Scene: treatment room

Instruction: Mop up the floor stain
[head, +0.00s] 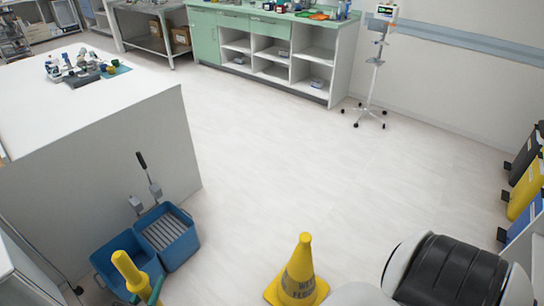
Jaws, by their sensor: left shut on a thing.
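A blue mop bucket (100,252) with a grey slatted wringer (168,230) stands on the floor at the lower left. A dark lever (148,172) rises from the wringer. A thick yellow handle (128,272) with a rounded end stands in front of the bucket and runs out of the bottom edge. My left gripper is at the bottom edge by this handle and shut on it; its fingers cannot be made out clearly. What the handle belongs to is hidden. No stain shows on the visible pale floor (290,170). My right gripper is not in view.
A yellow wet-floor cone (299,270) stands at the bottom centre. A white counter block (100,140) bounds the left. Green cabinets (225,38) and a wheeled stand (374,75) are at the back. Coloured bins (524,190) line the right wall. The middle floor is clear.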

